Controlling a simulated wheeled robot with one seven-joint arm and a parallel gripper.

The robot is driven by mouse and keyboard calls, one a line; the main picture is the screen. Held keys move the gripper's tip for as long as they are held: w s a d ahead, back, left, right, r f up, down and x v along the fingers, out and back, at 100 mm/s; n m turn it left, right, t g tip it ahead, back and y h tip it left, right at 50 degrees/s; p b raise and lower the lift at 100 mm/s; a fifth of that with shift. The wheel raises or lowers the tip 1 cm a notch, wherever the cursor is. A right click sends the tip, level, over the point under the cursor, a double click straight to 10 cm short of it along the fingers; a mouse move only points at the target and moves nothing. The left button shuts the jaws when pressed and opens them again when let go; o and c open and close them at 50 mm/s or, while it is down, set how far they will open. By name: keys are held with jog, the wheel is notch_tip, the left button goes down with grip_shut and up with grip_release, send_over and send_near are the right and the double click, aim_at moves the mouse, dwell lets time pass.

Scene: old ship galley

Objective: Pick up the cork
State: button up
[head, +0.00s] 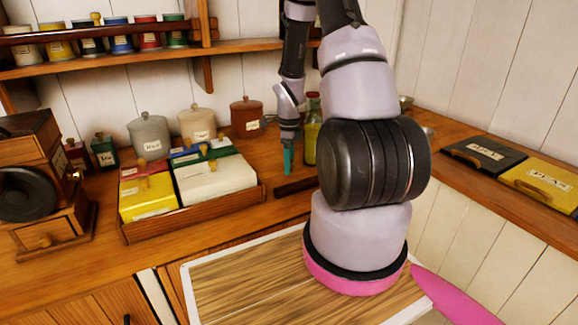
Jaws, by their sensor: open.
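I cannot make out the cork for certain. A small tan piece (204,149) lies on top of the boxes in the wooden tray and could be a cork, but it is too small to tell. Another small tan piece (96,18) shows at the top of a dark tin on the shelf. My gripper (288,162), with teal fingertips, points down over the back counter, right of the tray and left of the bottle. It is open, and I see nothing held in it. My own arm hides part of the counter behind it.
A wooden tray (190,222) holds yellow, green and white boxes. A bottle of yellow liquid (311,140) stands close right of my gripper. Several lidded jars, including a grey canister (150,137), line the wall. A wooden grinder (30,165) stands at left.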

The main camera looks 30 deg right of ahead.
grip_shut()
dwell(0.3)
